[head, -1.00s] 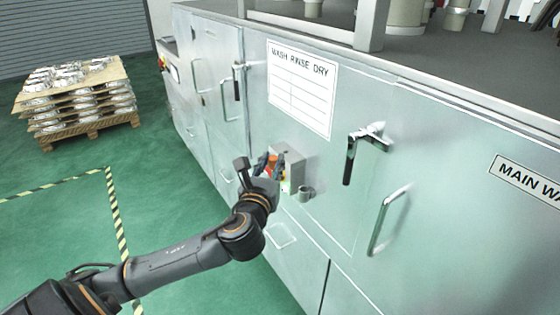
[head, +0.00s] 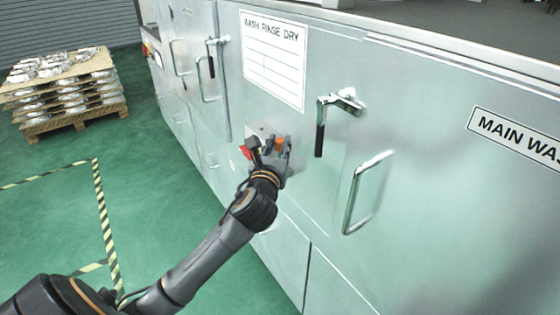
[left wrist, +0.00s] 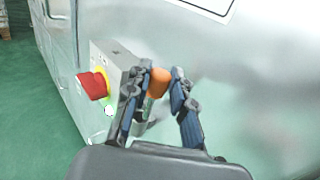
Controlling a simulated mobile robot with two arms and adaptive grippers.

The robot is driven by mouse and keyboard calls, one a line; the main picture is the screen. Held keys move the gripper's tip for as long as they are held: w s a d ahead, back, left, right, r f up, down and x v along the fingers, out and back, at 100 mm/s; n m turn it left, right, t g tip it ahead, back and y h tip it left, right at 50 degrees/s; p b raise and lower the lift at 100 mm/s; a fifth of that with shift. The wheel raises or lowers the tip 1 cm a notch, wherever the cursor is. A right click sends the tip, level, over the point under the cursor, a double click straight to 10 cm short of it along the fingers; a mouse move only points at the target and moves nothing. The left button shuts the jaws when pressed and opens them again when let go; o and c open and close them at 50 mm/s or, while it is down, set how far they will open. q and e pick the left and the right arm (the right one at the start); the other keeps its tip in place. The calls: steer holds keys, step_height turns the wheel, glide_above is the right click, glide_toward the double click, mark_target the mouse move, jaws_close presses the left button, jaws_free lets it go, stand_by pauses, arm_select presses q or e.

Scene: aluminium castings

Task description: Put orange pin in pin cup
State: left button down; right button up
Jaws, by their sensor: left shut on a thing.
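My left gripper (head: 271,150) is in front of the grey control box on the washer's side. It is shut on the orange pin (head: 280,145). In the left wrist view, the orange pin (left wrist: 160,82) shows between the two fingertips of my left gripper (left wrist: 157,88), with its top end sticking out. My right gripper is not in view.
The control box (left wrist: 122,62) carries a red button (left wrist: 92,86) with a yellow ring, close to the left finger. A black-handled latch (head: 320,135) and a bar handle (head: 358,195) stick out to the right. Stacked castings on a pallet (head: 70,122) stand far left.

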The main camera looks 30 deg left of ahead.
mark_target(278, 151)
arm_select(q)
steer(key=w+f, duration=0.1)
steer(key=w+a+f, duration=0.1)
steer(key=shift+a+f, duration=0.1)
steer(key=shift+f, duration=0.25)
steer(key=shift+w+a+f, duration=0.1)
steer(key=shift+w+f, duration=0.1)
steer(key=shift+f, duration=1.6)
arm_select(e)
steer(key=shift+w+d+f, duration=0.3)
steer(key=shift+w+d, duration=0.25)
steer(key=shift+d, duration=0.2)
arm_select(q)
steer(key=shift+f+b, duration=0.15)
steer(key=shift+b, duration=0.15)
steer(key=c, duration=1.1)
jaws_free()
steer(key=shift+c, duration=0.2)
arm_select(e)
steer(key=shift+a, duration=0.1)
